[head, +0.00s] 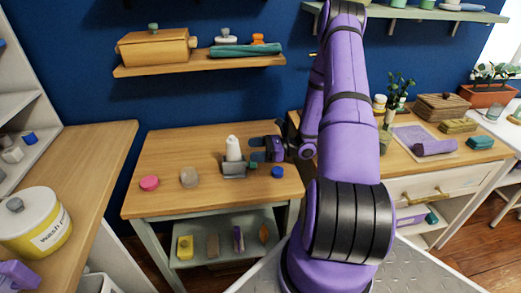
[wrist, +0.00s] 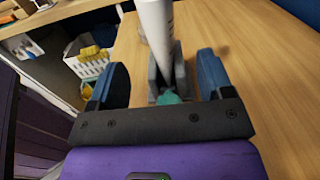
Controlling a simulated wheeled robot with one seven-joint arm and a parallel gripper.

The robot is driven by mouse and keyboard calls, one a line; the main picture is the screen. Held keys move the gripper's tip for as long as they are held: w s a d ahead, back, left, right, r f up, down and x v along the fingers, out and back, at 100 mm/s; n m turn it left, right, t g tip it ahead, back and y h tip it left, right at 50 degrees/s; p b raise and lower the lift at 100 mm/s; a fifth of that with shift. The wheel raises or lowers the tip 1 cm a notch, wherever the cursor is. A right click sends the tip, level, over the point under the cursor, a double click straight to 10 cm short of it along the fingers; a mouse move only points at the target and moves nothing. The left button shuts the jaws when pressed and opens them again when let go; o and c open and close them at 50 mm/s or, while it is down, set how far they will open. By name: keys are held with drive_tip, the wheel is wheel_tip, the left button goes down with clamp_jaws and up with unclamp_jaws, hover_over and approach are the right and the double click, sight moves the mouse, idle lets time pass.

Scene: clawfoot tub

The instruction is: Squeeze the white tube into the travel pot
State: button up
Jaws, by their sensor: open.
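The white tube (head: 233,148) stands upright in a small grey holder (head: 234,171) on the wooden table. In the wrist view the tube (wrist: 156,25) narrows downward into the holder, with a teal piece (wrist: 170,97) at its lower end. My gripper (head: 257,150) is open just right of the tube. In the wrist view its blue fingers (wrist: 163,75) are spread, with the tube and holder ahead between them, and no grip shows. A small pale pot (head: 189,177), possibly the travel pot, stands left of the holder; I cannot confirm which item is the pot.
A pink round item (head: 149,183) lies at the table's left and a blue one (head: 278,172) at its right. The table (head: 165,152) is clear behind them. A wall shelf (head: 200,63) hangs above. A yellow-and-white canister (head: 36,225) stands on the left counter.

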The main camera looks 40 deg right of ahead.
sight(232, 137)
drive_tip(key=shift+x, duration=3.9)
drive_tip(key=c, duration=1)
drive_tip(key=shift+r, duration=0.1)
drive_tip(key=shift+r, duration=3.15)
drive_tip(key=shift+r, duration=0.1)
drive_tip(key=shift+r, duration=3.05)
